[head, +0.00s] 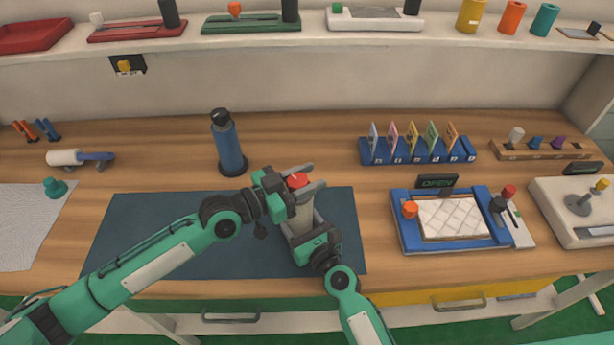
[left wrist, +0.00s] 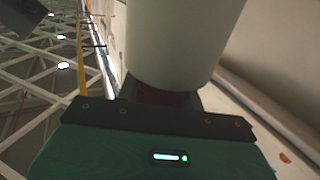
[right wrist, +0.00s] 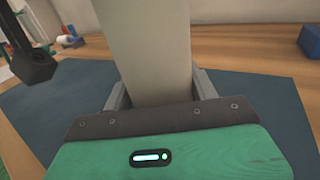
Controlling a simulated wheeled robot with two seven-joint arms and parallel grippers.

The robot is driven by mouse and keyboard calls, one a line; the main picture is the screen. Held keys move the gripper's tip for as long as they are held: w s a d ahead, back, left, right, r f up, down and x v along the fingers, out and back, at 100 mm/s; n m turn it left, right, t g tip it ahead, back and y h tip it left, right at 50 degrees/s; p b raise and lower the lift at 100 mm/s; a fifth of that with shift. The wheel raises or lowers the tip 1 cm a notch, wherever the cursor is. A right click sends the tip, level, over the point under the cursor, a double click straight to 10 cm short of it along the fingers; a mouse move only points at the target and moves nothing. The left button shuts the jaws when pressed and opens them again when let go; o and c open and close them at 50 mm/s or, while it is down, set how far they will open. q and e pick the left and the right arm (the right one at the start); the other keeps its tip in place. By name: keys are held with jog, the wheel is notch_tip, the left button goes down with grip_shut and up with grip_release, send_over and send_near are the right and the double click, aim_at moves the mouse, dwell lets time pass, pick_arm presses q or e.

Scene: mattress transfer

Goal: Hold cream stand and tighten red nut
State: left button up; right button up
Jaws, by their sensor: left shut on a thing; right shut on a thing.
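The cream stand (head: 301,217) stands on the dark blue mat, with the red nut (head: 298,180) at its top. My left gripper (head: 305,181) reaches in from the left and is shut on the red nut. In the left wrist view a broad cream body (left wrist: 183,40) fills the top, and a dark red part (left wrist: 165,97) shows between the fingers. My right gripper (head: 302,228) comes from the front and is shut around the cream stand, lower than the left one. The stand (right wrist: 148,50) rises between its fingers in the right wrist view. The stand's foot is mostly hidden by my right gripper.
The dark blue mat (head: 150,235) is clear on its left side. A blue bottle (head: 228,145) stands just behind the mat. A blue framed tray (head: 400,235) lies to the right, and a blue rack of cards (head: 415,158) stands behind it. A shelf (head: 300,38) runs along the back.

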jog(key=shift+r, duration=0.1)
pick_arm(q)
jog(key=o, duration=1)
jog(key=shift+a, duration=0.1)
jog(key=shift+v, duration=5.95)
pick_arm(e)
jog(key=o, duration=1.8)
jog(key=shift+c, duration=0.2)
jog(key=shift+s, duration=0.1)
